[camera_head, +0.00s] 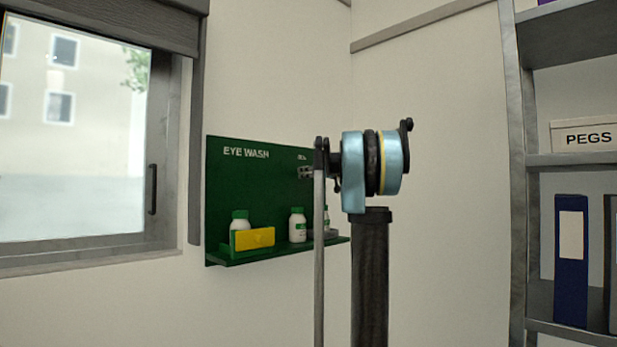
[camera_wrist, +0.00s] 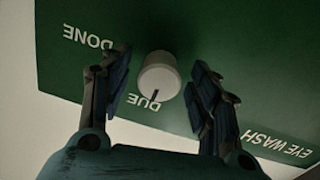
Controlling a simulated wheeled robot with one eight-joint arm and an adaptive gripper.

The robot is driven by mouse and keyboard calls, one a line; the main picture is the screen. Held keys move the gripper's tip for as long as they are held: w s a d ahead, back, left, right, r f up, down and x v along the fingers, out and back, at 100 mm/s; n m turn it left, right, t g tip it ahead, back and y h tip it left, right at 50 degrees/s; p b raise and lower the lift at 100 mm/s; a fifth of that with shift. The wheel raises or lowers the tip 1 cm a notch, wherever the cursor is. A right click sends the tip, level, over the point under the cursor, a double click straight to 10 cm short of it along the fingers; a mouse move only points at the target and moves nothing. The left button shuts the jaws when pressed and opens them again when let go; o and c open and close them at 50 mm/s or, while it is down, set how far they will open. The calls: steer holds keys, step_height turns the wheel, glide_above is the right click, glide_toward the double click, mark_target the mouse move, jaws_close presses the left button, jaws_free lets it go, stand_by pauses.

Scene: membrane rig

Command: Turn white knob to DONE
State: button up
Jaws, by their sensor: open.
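The white knob (camera_wrist: 158,76) sits on the green EYE WASH board (camera_wrist: 255,30), which also shows on the wall in the head view (camera_head: 222,190). In the wrist view a dark pointer line on the knob faces the word DUE. The word DONE (camera_wrist: 88,38) is to the upper left of the knob. My gripper (camera_wrist: 160,80) is open, with one finger to each side of the knob. Gaps show between the knob and both fingers, so they appear apart from it. In the head view my arm hides most of the gripper and the knob cannot be made out.
The board's shelf (camera_head: 232,258) holds white bottles with green caps (camera_head: 297,225) and a yellow box (camera_head: 254,239). A window (camera_head: 80,130) is at left. A metal rack (camera_head: 518,180) with a PEGS box (camera_head: 585,137) and a blue binder (camera_head: 571,285) stands at right.

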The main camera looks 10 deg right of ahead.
steer(key=c, duration=1.1)
steer(key=shift+o, duration=0.2)
steer(key=shift+w+m, duration=0.1)
steer(key=shift+m, duration=0.2)
steer(key=m, duration=0.3)
steer(key=shift+m, duration=0.3)
steer(key=m, duration=0.4)
steer(key=shift+m, duration=0.3)
steer(key=m, duration=0.4)
steer(key=shift+r+g, duration=0.1)
steer(key=shift+g, duration=0.2)
steer(key=shift+m, duration=2.4)
